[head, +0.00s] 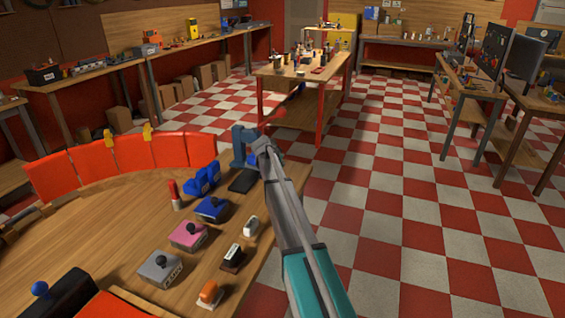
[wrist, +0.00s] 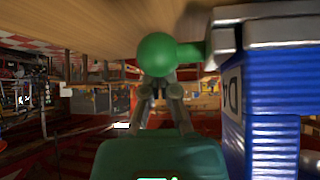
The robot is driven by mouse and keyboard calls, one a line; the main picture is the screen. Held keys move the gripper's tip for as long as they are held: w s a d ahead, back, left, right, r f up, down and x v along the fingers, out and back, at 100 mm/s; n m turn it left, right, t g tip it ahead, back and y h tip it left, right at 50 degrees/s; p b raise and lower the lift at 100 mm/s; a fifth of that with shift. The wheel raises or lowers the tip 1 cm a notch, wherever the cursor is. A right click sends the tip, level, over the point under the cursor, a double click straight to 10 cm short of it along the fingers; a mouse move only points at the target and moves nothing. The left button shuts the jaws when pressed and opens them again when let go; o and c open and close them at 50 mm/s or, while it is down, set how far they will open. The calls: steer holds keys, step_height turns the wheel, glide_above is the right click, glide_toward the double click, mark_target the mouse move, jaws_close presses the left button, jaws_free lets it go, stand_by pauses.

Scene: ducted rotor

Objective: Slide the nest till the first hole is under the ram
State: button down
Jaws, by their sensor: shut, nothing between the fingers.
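A blue upright press-like device (head: 239,146) stands at the far end of the wooden table, with a dark plate in front of it. My gripper (head: 262,146) is beside it at its right; in the head view its fingers are too small to make out. In the wrist view my gripper (wrist: 158,82) is shut and empty, its tips right at a green ball knob (wrist: 155,54). The knob's green stem runs to a grey block (wrist: 265,28) above a blue ribbed body (wrist: 270,115) with partly hidden lettering. Touch cannot be told. I cannot make out the nest, its holes or the ram.
On the wooden table (head: 130,232), blue ribbed pieces (head: 202,178), a blue (head: 212,208), a pink (head: 188,235) and a grey knobbed box (head: 160,268) stand left of my arm. Small stamps (head: 232,257) lie closer to it. Orange panels (head: 125,153) line the far left edge.

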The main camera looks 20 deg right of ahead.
stand_by(0.4)
steer(key=shift+w+d+r+p, duration=0.2)
steer(key=shift+w+d, duration=0.35)
steer(key=shift+d, duration=0.15)
steer(key=shift+w+d+r+p, duration=0.2)
steer(key=shift+w+d, duration=0.35)
steer(key=shift+d, duration=0.15)
steer(key=shift+r+p, duration=0.3)
steer(key=shift+p, duration=0.1)
steer(key=shift+p+v, duration=0.75)
steer(key=shift+v, duration=0.45)
steer(key=shift+p+v, duration=2.5)
steer(key=shift+v, duration=0.95)
steer(key=shift+s+a+f, duration=0.1)
steer(key=shift+s, duration=0.05)
